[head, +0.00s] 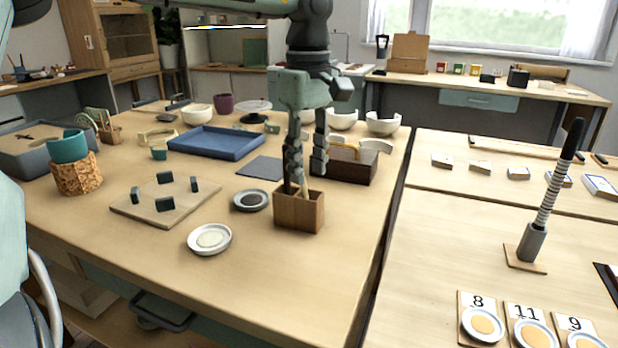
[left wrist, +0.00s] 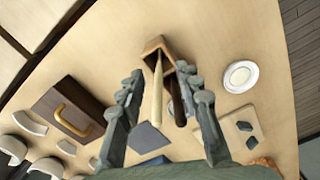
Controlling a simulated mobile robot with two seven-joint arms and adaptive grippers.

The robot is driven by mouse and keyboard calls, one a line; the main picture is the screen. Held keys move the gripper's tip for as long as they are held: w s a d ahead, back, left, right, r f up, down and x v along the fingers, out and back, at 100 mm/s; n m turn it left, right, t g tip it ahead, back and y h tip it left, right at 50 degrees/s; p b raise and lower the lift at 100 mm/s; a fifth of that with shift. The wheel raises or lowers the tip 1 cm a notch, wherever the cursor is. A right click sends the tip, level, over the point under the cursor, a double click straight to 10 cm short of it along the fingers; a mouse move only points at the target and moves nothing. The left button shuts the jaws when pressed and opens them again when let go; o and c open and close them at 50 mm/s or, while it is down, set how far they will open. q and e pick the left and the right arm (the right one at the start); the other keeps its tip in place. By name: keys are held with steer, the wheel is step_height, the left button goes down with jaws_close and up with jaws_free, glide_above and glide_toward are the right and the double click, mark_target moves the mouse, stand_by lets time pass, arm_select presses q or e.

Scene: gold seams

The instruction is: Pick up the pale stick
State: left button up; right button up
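The pale stick (left wrist: 158,92) stands in a small wooden box (head: 299,212) with a dark stick (left wrist: 178,108) beside it. The box also shows in the left wrist view (left wrist: 153,47). My left gripper (head: 305,178) points down over the box, fingers apart. In the left wrist view the pale stick lies between the two open fingers (left wrist: 159,72), with a gap on each side. In the head view the fingers partly hide both sticks. My right gripper is not in view.
A dark brown box with a yellow handle (head: 345,167) stands close behind the wooden box. A saucer with dark contents (head: 251,200) and a white saucer (head: 210,239) lie to the left. A blue tray (head: 216,143) is further back. The table's front is clear.

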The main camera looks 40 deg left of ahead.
mark_target(304, 188)
arm_select(q)
steer(key=shift+w+f, duration=0.1)
steer(key=shift+f, duration=1.45)
steer(key=shift+f, duration=0.1)
jaws_close()
